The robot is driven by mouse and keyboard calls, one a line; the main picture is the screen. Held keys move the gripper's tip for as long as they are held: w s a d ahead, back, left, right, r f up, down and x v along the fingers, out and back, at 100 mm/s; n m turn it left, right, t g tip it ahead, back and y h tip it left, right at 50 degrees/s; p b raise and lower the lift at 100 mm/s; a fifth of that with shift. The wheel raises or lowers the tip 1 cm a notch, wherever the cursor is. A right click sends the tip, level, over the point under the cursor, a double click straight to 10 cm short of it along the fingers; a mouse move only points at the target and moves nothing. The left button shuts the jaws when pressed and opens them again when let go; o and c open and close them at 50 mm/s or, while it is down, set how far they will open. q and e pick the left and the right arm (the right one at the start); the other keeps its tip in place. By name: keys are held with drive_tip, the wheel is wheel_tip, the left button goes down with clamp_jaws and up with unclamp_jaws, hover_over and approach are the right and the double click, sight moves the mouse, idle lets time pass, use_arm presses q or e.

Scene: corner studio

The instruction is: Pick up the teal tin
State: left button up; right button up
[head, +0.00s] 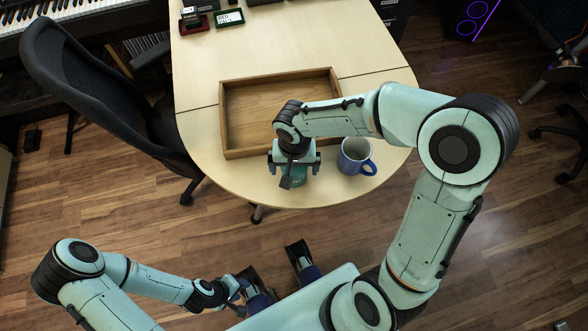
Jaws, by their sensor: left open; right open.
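The teal tin (298,179) stands on the table near its rounded front edge, mostly hidden under my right gripper. My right gripper (293,177) is open and points down over the tin, with a finger on either side of it. I cannot tell whether the fingers touch it. My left gripper (240,291) is open and empty, low over the floor in front of the table, well away from the tin.
A blue mug (356,157) stands just right of my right gripper. A wooden tray (223,118) lies behind it, empty where visible. A black office chair (90,90) stands at the table's left side.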

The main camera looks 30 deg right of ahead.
drive_tip(key=shift+f, duration=0.25)
drive_tip(key=c, duration=1.1)
drive_tip(key=shift+r, duration=0.1)
